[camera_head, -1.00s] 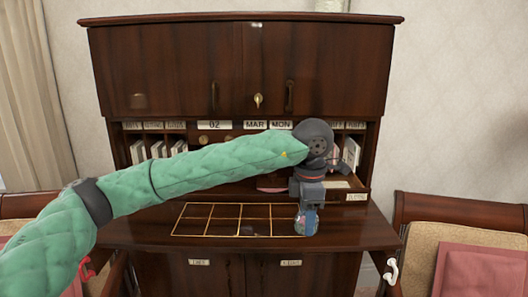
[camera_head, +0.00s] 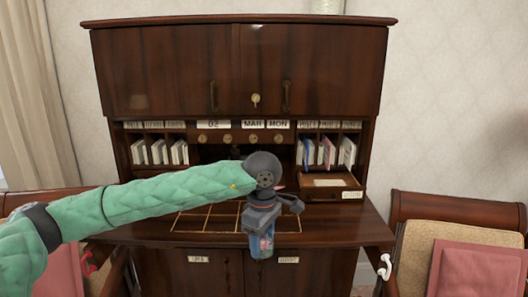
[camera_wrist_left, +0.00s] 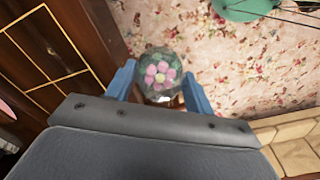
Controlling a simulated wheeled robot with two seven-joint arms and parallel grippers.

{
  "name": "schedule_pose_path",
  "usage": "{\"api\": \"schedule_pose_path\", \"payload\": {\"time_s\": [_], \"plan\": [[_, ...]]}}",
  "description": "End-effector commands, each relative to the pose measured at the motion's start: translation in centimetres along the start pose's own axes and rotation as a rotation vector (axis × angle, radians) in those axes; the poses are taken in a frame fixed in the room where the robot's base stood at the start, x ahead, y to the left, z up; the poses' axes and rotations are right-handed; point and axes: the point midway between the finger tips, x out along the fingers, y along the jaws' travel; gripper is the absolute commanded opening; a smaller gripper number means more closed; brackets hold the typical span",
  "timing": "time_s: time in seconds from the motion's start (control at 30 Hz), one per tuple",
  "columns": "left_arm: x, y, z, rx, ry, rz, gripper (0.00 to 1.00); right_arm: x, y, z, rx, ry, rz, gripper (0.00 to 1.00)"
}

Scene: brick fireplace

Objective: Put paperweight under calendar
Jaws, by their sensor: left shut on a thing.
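The paperweight (camera_wrist_left: 160,75), a clear round glass piece with a pink flower inside, is held between the blue fingers of my left gripper (camera_wrist_left: 158,82) in the left wrist view. In the head view, my left gripper (camera_head: 262,246) points down at the front edge of the desk top, shut on the paperweight, which is mostly covered by the fingers. The calendar (camera_head: 252,125) is a row of plates reading 02, MAR and MON, above small round knobs at the desk's middle. My right gripper is not in view.
A gold-lined grid (camera_head: 196,222) is marked on the desk top (camera_head: 335,232); my arm hides part of it. Pigeonholes with letters (camera_head: 160,152) stand left and right. Chairs with cushions (camera_head: 471,262) flank the desk.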

Motion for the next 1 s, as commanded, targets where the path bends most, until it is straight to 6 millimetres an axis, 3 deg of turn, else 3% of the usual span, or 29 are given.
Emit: {"api": "schedule_pose_path", "payload": {"time_s": [0.6, 1.0], "plan": [[9.6, -6.2, -12.4, 0.687, -0.005, -0.001, 0.21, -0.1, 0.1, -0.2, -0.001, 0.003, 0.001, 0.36], [14.1, -9.1, -18.2, 1.027, -0.005, -0.001, 0.21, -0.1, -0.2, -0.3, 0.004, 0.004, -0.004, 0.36]]}}
